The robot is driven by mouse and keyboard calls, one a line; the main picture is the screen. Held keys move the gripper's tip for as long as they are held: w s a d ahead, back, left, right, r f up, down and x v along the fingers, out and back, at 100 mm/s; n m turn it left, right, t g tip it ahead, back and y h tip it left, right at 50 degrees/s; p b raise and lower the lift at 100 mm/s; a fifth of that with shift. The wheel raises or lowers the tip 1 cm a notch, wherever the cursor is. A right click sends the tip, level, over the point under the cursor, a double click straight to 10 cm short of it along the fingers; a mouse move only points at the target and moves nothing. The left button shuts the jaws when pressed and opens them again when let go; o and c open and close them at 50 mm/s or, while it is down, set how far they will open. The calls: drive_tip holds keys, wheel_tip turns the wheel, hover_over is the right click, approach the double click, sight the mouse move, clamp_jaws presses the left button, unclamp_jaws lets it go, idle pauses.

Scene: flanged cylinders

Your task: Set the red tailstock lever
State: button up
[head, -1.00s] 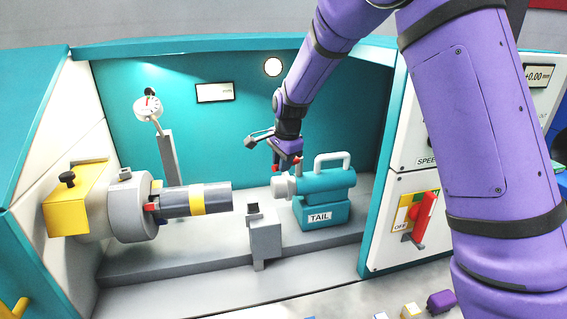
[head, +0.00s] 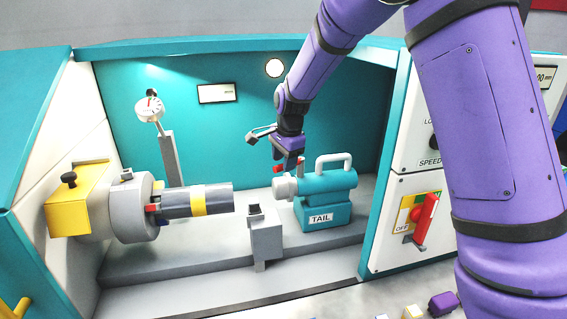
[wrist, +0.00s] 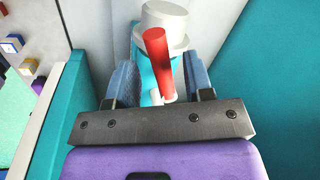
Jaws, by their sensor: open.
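The red tailstock lever (wrist: 160,62) shows in the wrist view as a red rod with a pale lower end, between the two blue-grey fingers of my gripper (wrist: 160,85). I see space on both sides of it, and no finger touches it. In the head view the lever is a small red piece (head: 277,169) at the back of the teal tailstock (head: 325,182) marked TAIL. My gripper (head: 287,162) is open, pointing down just above the tailstock's left part. The fingertips are partly hidden in the head view.
A chuck (head: 132,208) holds a dark cylinder with a yellow band (head: 199,202) at the left. A grey post (head: 265,232) stands before the tailstock. A dial gauge (head: 150,108) stands behind. The right panel has a red switch (head: 425,215). A teal wall closes the back.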

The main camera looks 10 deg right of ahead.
wheel_tip(320, 180, up, 9)
drive_tip(key=s, duration=0.1)
drive_tip(key=shift+s+d+r, duration=0.15)
drive_tip(key=shift+s+d, duration=0.2)
drive_tip(key=shift+d, duration=0.05)
drive_tip(key=s+d+r+n+t, duration=0.1)
drive_tip(key=s+d+r+n, duration=0.3)
drive_tip(key=s, duration=0.5)
drive_tip(key=s+d+r+n+t, duration=0.1)
drive_tip(key=s+d+r+n, duration=0.1)
drive_tip(key=s+d+r, duration=0.5)
drive_tip(key=s+f+n+t, duration=0.1)
drive_tip(key=s+n, duration=0.6)
drive_tip(key=s, duration=1.3)
drive_tip(key=shift+s+d+f+n+h, duration=0.3)
drive_tip(key=shift+s+d+f+h, duration=0.15)
drive_tip(key=shift+f, duration=0.4)
drive_tip(key=shift+w, duration=0.1)
